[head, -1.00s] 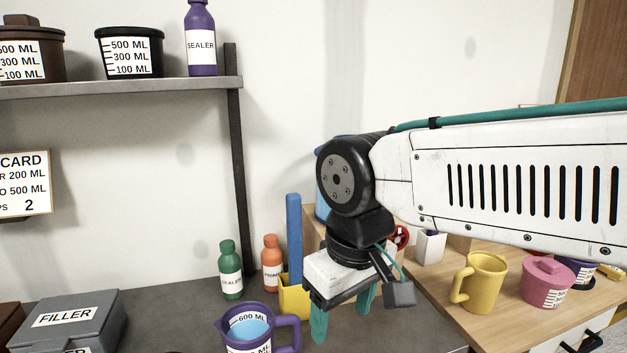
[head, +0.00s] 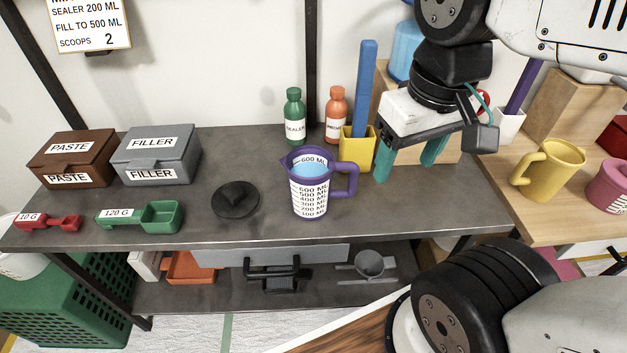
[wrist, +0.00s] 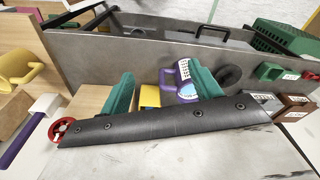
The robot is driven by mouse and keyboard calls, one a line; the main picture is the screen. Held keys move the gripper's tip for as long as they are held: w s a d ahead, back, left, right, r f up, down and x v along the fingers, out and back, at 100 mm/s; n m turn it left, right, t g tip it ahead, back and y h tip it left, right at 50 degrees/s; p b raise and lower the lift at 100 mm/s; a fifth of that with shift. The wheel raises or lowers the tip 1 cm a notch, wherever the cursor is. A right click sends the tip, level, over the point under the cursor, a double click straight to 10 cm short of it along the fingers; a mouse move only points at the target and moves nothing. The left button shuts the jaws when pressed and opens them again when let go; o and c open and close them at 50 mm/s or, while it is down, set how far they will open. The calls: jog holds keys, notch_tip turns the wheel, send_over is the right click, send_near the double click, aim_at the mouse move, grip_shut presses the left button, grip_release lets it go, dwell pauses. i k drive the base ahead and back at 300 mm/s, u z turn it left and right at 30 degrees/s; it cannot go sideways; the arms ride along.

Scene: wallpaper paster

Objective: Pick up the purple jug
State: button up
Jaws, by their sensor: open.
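The purple jug (head: 308,199) stands upright on the dark table in the head view, with its handle to the right and a white scale on its front. It holds light blue liquid. My gripper (head: 408,165) is open and empty, above and to the right of the jug, with its teal fingers pointing down. In the wrist view the jug (wrist: 184,88) shows beyond the fingers, partly hidden by the right finger. My gripper (wrist: 162,85) is apart from it.
A yellow holder (head: 356,150) with a blue stick stands between jug and gripper. Green (head: 294,116) and orange (head: 336,115) bottles stand behind the jug. A black lid (head: 235,200) lies left of it. Paste (head: 71,160) and filler (head: 156,154) boxes and scoops are farther left.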

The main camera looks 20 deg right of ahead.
aim_at(310, 169)
jog(key=u, duration=1.6)
jog(key=k, duration=0.95)
jog(key=z, duration=1.5)
jog(key=i, duration=0.5)
jog(key=z, duration=0.05)
